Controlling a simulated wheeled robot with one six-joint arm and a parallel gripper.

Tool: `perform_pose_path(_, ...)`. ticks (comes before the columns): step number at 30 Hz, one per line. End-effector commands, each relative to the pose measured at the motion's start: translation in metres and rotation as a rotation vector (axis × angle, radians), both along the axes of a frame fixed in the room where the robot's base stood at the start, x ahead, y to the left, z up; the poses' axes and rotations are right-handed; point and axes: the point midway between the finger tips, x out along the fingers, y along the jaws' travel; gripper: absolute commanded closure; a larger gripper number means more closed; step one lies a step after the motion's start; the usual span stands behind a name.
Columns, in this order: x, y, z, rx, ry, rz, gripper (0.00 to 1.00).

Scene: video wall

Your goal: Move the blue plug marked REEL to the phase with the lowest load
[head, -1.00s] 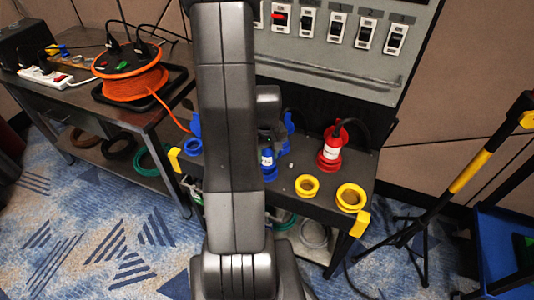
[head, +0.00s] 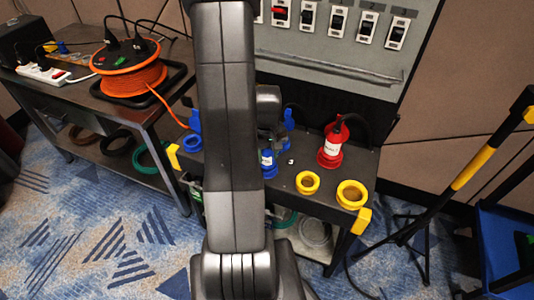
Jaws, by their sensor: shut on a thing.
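A blue plug (head: 267,159) with a small white label stands upright at a blue socket on the dark bench, just right of my arm. The label is too small to read. My gripper (head: 268,138) is mostly hidden behind my arm; its dark parts show just above this plug, and it appears shut on it. A blue socket (head: 192,144) with a raised blue flap is left of my arm. An orange cable (head: 168,107) runs from the orange reel (head: 130,75) toward that side and passes out of sight behind my arm. The load readings cannot be made out.
A red plug (head: 332,150) stands in a red socket on the bench. Two yellow sockets (head: 307,182) (head: 352,193) are near its front right. A grey panel with several switches (head: 338,22) is behind. A yellow-black stand (head: 468,165) is at right.

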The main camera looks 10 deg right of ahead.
Motion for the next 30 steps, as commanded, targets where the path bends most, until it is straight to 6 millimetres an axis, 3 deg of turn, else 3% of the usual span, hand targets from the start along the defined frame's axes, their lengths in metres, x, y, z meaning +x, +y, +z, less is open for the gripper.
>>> perform_pose_path(6, 0.0, 0.0, -0.0011, 0.0, 0.0, 0.0, 0.98)
perform_pose_path(7, 0.0, 0.0, -0.0011, 0.0, 0.0, 0.0, 0.58)
perform_pose_path(10, 0.0, 0.0, -0.001, 0.0, 0.0, 0.0, 0.38)
perform_pose_path(17, 0.0001, -0.0002, -0.0011, 0.0, 0.0, 0.0, 0.37)
perform_pose_path(18, 0.0002, -0.0003, -0.0011, 0.0, 0.0, 0.0, 0.3)
perform_pose_path(21, 0.0004, -0.0004, -0.001, -0.001, -0.001, 0.0, 0.26)
perform_pose_path(30, 0.0011, -0.0012, 0.0007, -0.002, -0.004, 0.0, 0.26)
